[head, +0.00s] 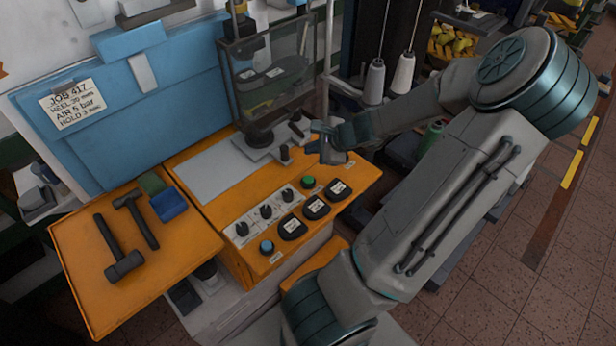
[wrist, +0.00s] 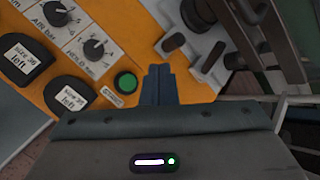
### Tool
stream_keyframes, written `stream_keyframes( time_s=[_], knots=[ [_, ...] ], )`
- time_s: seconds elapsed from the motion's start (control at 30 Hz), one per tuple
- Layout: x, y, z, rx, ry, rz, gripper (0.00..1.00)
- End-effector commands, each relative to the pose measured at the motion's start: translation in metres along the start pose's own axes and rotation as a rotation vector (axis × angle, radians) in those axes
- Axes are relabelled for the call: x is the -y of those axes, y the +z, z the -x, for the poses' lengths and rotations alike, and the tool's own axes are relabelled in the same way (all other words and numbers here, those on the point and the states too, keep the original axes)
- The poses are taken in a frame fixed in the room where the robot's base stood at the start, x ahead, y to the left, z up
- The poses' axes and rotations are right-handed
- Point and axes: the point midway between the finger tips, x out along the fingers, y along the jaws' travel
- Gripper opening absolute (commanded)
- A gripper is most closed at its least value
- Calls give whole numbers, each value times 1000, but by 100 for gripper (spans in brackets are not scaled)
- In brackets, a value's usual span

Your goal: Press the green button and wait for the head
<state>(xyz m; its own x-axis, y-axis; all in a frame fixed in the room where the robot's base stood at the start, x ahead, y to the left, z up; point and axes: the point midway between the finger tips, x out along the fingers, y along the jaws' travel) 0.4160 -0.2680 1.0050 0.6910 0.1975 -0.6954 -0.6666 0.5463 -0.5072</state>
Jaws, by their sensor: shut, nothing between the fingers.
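The green button (head: 308,182) sits on the orange machine panel (head: 352,180), beside the row of black knobs. It also shows in the wrist view (wrist: 126,82), round and unobstructed. My gripper (head: 318,142) is shut and empty. In the wrist view my gripper's joined fingers (wrist: 159,72) lie just right of the green button, apart from it in the picture. The head (head: 262,138) of the machine stands at the back of the panel, near a clear guard (head: 272,72). I cannot tell my gripper's exact height above the panel.
Black knobs (head: 266,212), a blue button (head: 267,246) and several black labelled pads (head: 317,208) crowd the panel's front. Dark levers (head: 285,153) stand near my gripper. Hammers (head: 122,250) lie on the left orange shelf. A job card (head: 70,103) reads heel, air 5 bar and hold.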

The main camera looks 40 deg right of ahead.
Motion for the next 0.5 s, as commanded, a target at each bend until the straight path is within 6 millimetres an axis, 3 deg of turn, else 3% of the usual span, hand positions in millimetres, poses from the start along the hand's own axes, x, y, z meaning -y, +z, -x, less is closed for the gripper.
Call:
stream_keyframes(
  time_s=[0.5],
  knots=[
    [-8,-7,-10,1,2,2,0]
  ],
)
